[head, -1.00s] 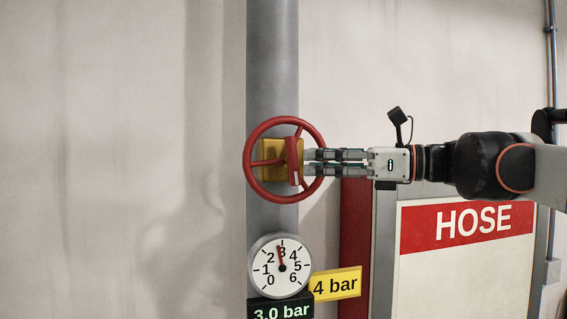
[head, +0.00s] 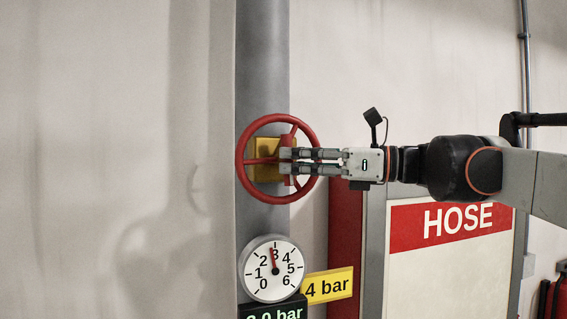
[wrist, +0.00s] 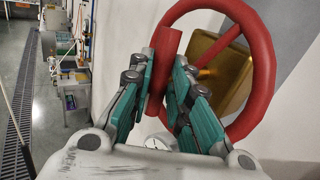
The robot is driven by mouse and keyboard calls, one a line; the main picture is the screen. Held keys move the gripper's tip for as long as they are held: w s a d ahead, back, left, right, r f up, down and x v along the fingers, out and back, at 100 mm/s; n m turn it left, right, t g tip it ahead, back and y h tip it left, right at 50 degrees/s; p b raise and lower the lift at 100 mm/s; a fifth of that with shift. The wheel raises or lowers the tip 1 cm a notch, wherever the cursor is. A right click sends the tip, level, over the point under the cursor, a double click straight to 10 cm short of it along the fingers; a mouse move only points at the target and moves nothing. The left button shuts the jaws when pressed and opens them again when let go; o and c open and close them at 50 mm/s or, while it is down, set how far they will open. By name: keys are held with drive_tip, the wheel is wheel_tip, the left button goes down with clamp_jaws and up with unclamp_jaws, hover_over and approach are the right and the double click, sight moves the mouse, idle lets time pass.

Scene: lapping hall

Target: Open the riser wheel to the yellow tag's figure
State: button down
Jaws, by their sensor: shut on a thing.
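The red riser wheel (head: 240,166) stands on the grey vertical pipe, in front of a yellow block (head: 268,146). My gripper (head: 283,161) reaches in from the right across the rim, fingers level. In the wrist view its teal-padded fingers are shut on the wheel's red handle (wrist: 164,52), beside the rim (wrist: 266,75). Below, the round white gauge (head: 262,285) has its red needle close to 3, slightly left of straight up. The yellow tag (head: 328,286) reads 4 bar. The digital readout (head: 271,312) below is cut off by the picture's edge.
A grey-framed cabinet with a red HOSE sign (head: 452,218) stands right of the pipe, below my arm. A red thing (head: 556,297) is at the lower right edge. The wall (head: 110,120) left of the pipe is clear.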

drive_tip(key=m+t+y+b, duration=0.2)
drive_tip(key=m+y+b, duration=0.1)
drive_tip(key=b, duration=0.1)
drive_tip(key=shift+f, duration=0.2)
drive_tip(key=c, duration=1.8)
unclamp_jaws()
drive_tip(key=shift+a, duration=0.15)
wheel_tip(320, 180, up, 10)
drive_tip(key=shift+w+f, duration=0.1)
